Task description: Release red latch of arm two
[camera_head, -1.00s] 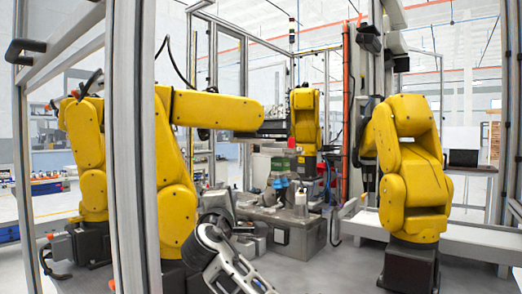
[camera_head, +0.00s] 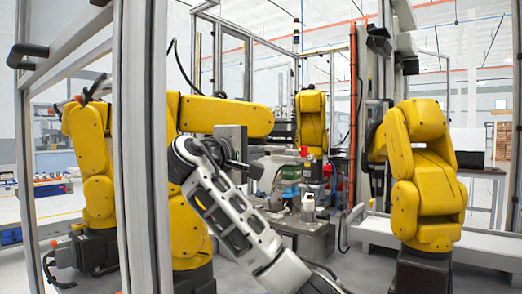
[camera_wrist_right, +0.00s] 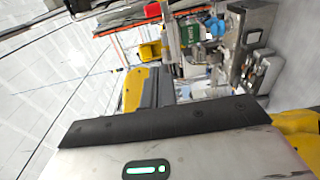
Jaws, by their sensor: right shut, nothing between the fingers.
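Several yellow robot arms stand in the cell: one at the left (camera_head: 86,150), one in the left foreground with a horizontal forearm (camera_head: 225,116), one at the back (camera_head: 311,120) and one at the right (camera_head: 424,180). I cannot tell which is arm two. A small red part (camera_head: 304,151) shows by the back arm; I cannot tell whether it is the red latch. My right gripper (camera_head: 238,145) is raised in front of the left foreground arm's forearm. In the right wrist view its dark jaws (camera_wrist_right: 155,86) are together and empty. My left gripper is out of view.
A grey metal frame post (camera_head: 140,150) stands close at the left. A metal workstation (camera_head: 315,240) with fixtures stands in the middle. A white ledge (camera_head: 480,246) runs behind the right yellow arm. A red-orange upright (camera_head: 352,110) stands behind.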

